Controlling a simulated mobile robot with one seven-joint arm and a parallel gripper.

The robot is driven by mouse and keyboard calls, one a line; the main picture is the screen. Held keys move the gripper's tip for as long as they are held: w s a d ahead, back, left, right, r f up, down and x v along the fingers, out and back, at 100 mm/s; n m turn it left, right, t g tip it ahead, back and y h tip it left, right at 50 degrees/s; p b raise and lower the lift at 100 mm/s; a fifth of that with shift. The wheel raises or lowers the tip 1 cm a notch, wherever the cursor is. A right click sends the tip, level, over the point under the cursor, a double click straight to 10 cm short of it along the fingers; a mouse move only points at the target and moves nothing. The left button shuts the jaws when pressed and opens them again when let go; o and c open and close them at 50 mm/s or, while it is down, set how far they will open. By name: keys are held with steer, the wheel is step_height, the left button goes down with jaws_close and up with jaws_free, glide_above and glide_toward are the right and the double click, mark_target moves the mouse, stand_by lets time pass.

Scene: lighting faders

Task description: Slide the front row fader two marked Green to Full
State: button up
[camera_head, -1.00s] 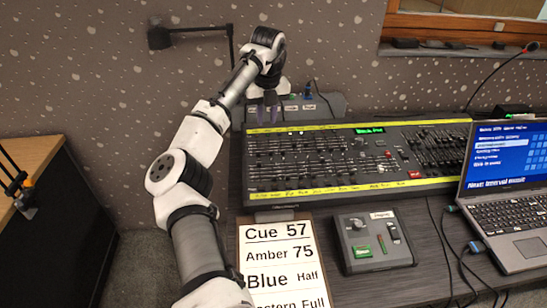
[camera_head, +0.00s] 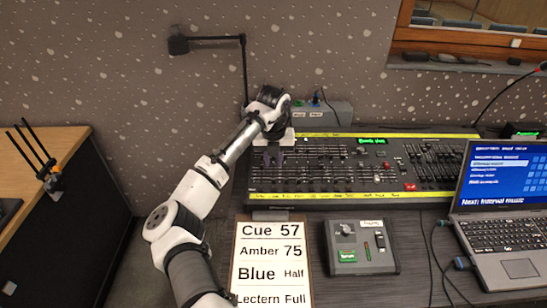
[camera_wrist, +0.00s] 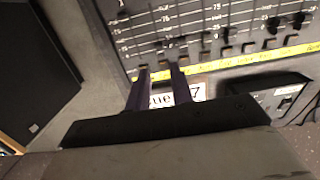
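The lighting console (camera_head: 345,201) lies on the desk, with rows of dark faders and a yellow label strip (camera_head: 400,195) along its near edge. The strip's words are too small to read, so I cannot pick out Green for certain. My gripper (camera_head: 273,160) is over the console's left part, fingers pointing down. In the wrist view, its two dark fingers (camera_wrist: 160,70) are apart, with nothing clearly held between them. Their tips lie over the left end of the front row (camera_wrist: 227,50), near the yellow strip. Whether they touch a fader cap is hidden.
A cue card (camera_head: 240,250) and a small box with a green button (camera_head: 375,262) lie before the console. A laptop (camera_head: 500,205) stands at right with loose cables. A grey box (camera_head: 320,114) and a lamp arm (camera_head: 210,38) are behind.

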mark_target(273, 178)
steer(key=f+b, duration=0.1)
steer(key=f, duration=0.1)
steer(key=f+b, duration=0.1)
steer(key=f, duration=0.2)
steer(key=f+b, duration=0.2)
steer(key=shift+w+f, duration=0.2)
steer(key=shift+w, duration=0.15)
steer(key=shift+c, duration=0.3)
steer(key=c, duration=0.4)
steer(key=shift+w+r, duration=0.15)
steer(key=shift+w, duration=1.35)
steer(key=shift+w+r, duration=0.15)
steer(key=shift+w, duration=1.3)
steer(key=o, duration=0.4)
steer(key=shift+o, duration=0.2)
